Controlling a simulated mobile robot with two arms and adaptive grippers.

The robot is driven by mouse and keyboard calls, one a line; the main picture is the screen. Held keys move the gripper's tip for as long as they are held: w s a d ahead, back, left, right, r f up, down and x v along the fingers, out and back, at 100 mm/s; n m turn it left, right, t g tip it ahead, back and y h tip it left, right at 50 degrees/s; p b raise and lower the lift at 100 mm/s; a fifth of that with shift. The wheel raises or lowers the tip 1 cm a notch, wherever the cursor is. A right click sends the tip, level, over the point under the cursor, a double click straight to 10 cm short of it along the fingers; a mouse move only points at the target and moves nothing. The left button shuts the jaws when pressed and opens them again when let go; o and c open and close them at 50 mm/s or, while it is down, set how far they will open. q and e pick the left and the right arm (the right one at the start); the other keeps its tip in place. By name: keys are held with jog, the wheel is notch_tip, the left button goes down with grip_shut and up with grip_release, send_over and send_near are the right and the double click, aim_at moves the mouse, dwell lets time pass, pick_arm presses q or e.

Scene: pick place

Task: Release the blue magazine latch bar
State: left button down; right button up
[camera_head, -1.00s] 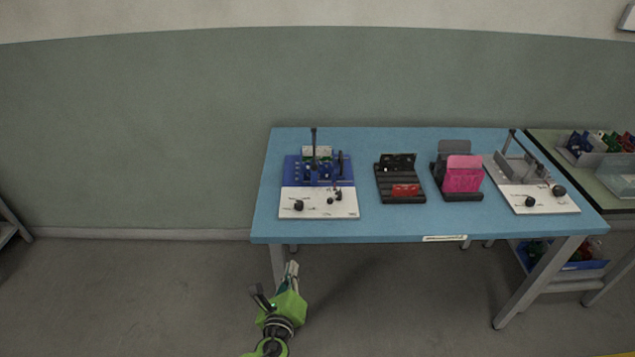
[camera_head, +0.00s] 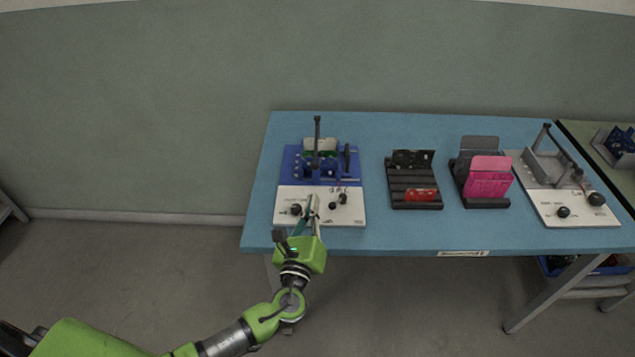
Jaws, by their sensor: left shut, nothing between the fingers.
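The blue magazine fixture (camera_head: 293,166) stands at the left of the blue table, on the far side of a white control panel (camera_head: 345,214) with dark knobs. A dark upright bar (camera_head: 317,140) rises from the fixture; I cannot tell for certain whether this is the latch bar. My left gripper (camera_head: 314,202) is shut and empty. Its fingertips are over the white panel, between the knobs, nearer to me than the blue fixture. I cannot tell whether they touch the panel. My right gripper is not in view.
A black tray (camera_head: 413,197) with a red piece, a black holder with a pink card (camera_head: 488,178), and a second white panel fixture (camera_head: 575,212) stand to the right. Blue table surface (camera_head: 375,160) is clear between the fixture and tray.

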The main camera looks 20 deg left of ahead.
pick_arm(q)
jog(key=w, duration=0.2)
jog(key=w+r, duration=0.1)
jog(key=w, duration=0.1)
jog(key=shift+a, duration=0.25)
jog(key=w, duration=0.3)
jog(key=shift+w+a+f+p, duration=0.1)
jog(key=shift+w+a+p, duration=0.15)
jog(key=shift+w+p, duration=0.1)
jog(key=shift+w, duration=0.4)
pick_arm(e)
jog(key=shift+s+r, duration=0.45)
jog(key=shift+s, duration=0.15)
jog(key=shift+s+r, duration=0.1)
